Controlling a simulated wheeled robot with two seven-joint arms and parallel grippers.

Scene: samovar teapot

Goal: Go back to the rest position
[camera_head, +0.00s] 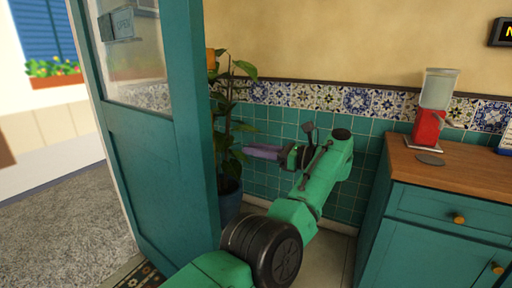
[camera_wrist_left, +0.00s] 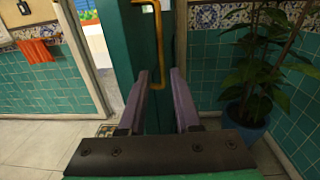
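My left arm comes up from the bottom of the head view, and its gripper (camera_head: 264,152) points left toward the teal door (camera_head: 160,180). In the left wrist view the two purple fingers of the left gripper (camera_wrist_left: 160,80) stand apart with nothing held. The brass door handle (camera_wrist_left: 160,40) shows between and above the fingertips, in front of the teal door. I cannot tell how far it is from the fingers. My right gripper is in neither view.
The door stands open at the left, with grey ground (camera_head: 50,225) outside. A potted plant (camera_head: 230,130) stands behind the door's edge, close to my gripper. A teal cabinet (camera_head: 430,240) with a red dispenser (camera_head: 428,127) on top is at the right. The tiled wall lies behind.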

